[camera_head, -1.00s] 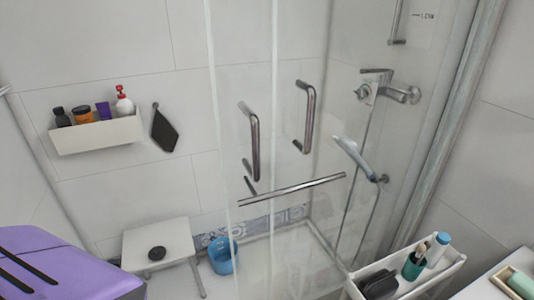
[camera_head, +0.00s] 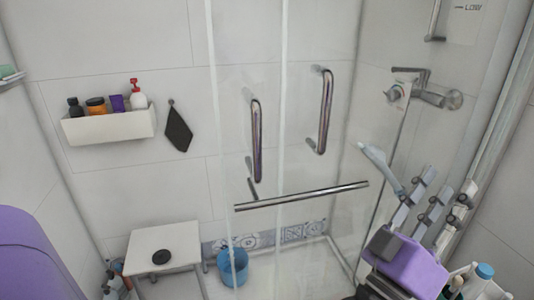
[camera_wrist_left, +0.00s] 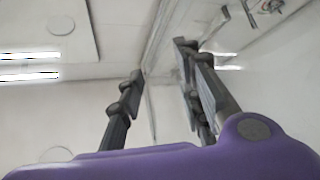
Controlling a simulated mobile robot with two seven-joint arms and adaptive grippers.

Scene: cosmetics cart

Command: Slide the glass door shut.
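The clear glass door (camera_head: 305,75) stands in the middle of the head view, with pale vertical edges at its left side. Two upright metal handles show on the glass, a left one (camera_head: 256,140) and a right one (camera_head: 325,112). A horizontal metal bar (camera_head: 300,195) crosses below them. I cannot tell how wide any opening is.
A wall shelf (camera_head: 110,128) holds several bottles. A white stool (camera_head: 165,250) and a blue bucket (camera_head: 233,268) stand at the lower left. Shower fittings (camera_head: 430,92) are on the right. A cart with toiletries (camera_head: 484,276) is partly hidden behind my gripper.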

